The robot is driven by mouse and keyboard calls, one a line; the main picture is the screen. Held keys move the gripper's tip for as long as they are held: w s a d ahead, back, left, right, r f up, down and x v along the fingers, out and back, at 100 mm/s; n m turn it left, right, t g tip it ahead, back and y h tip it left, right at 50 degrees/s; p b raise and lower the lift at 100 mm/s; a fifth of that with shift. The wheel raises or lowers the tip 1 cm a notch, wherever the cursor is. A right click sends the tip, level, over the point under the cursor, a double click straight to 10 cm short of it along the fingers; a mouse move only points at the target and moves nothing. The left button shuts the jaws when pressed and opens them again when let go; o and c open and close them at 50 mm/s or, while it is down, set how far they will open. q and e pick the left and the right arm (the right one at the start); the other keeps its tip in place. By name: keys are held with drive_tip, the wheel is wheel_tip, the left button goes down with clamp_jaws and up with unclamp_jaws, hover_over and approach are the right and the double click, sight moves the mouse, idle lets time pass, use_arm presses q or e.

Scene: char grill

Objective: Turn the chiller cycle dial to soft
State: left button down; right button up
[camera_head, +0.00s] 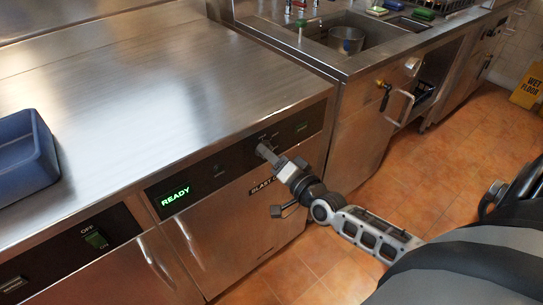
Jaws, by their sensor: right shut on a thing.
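The blast chiller is a steel cabinet under the counter, with a black control panel (220,168) along its top front edge. A green READY display (175,197) glows at the panel's left end. My right gripper (266,150) reaches the panel from the right and is shut at the cycle dial, right of the panel's middle. The fingers cover the dial, so its pointer and most of its markings are hidden. My left gripper is not in view.
A blue bin (25,160) sits on the steel counter (150,85) at left. A sink (350,40) with a metal pot is at the back. A pull handle (402,107) juts out beyond my right arm. A yellow wet floor sign (530,85) stands far right.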

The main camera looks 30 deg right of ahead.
drive_tip(key=shift+m, duration=0.4)
drive_tip(key=o, duration=1)
drive_tip(key=s, duration=0.5)
drive_tip(key=s+d, duration=0.1)
drive_tip(key=s, duration=1)
drive_tip(key=shift+d, duration=0.15)
